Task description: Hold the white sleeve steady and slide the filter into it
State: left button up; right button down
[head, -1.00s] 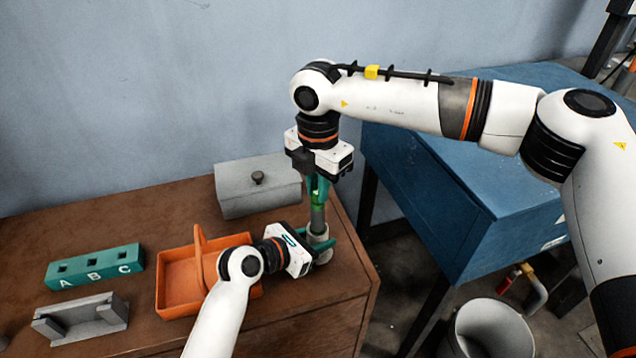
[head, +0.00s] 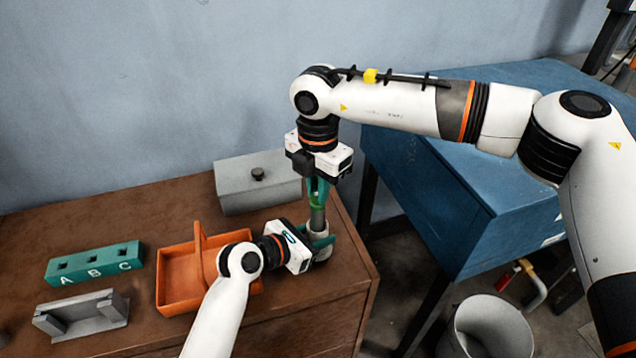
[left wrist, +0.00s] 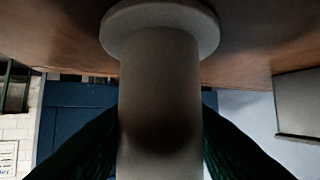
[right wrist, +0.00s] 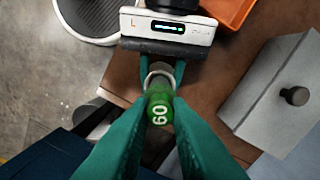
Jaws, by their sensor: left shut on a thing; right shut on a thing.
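The white sleeve (head: 323,256) stands upright on the brown bench near its right end. It fills the middle of the left wrist view (left wrist: 160,85), its wide flange against the bench. My left gripper (head: 319,241) is shut around the sleeve from the left. The filter (head: 317,217) has a grey body and a green top, marked 60 in the right wrist view (right wrist: 159,112). My right gripper (head: 318,190) points down and is shut on the green top. The filter is upright over the sleeve, its lower end at the sleeve's mouth; how deep it sits is hidden.
An orange basket (head: 180,285) with a handle lies left of my left gripper. A grey lidded box (head: 257,190) is behind. A teal block marked A B C (head: 95,264) and a grey cradle (head: 82,317) are at left. The bench's right edge is close by the sleeve.

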aim_at(318, 209)
jog(key=shift+f, duration=3.05)
dwell(0.5)
jog(key=c, duration=0.9)
grip_release()
jog(key=shift+c, duration=0.2)
jog(key=shift+r, duration=3.55)
pick_arm(q)
jog(key=o, duration=1.1)
